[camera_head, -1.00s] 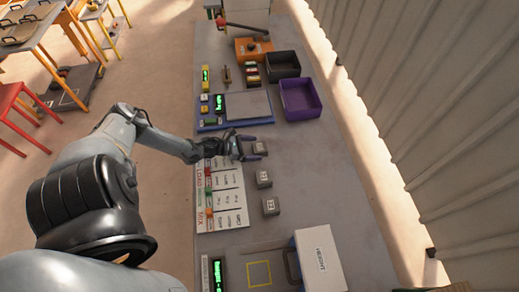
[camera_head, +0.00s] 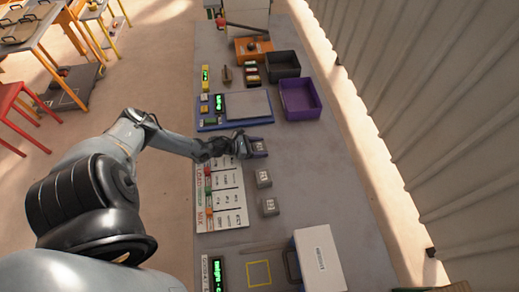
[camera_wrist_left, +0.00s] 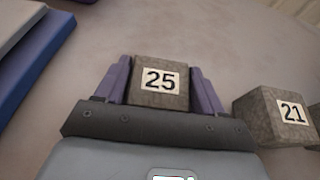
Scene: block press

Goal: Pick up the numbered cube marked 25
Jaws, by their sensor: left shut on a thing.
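The grey cube marked 25 (camera_wrist_left: 160,82) sits between the purple fingers of my left gripper (camera_wrist_left: 163,88) in the left wrist view. The gripper is shut on it. In the head view my left gripper (camera_head: 255,148) holds this cube (camera_head: 258,147) at the far end of a row of cubes. I cannot tell whether the cube touches the table. The cube marked 21 (camera_wrist_left: 281,117) stands to the right in the left wrist view; a cube (camera_head: 263,178) also shows just nearer in the head view. My right gripper is not in view.
Another grey cube (camera_head: 270,206) stands nearer on the table. A blue-edged scale (camera_head: 248,105), a purple bin (camera_head: 300,99) and a black bin (camera_head: 283,65) stand farther off. A printed chart (camera_head: 231,205) lies left of the cubes. A white box (camera_head: 318,258) stands at the near end.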

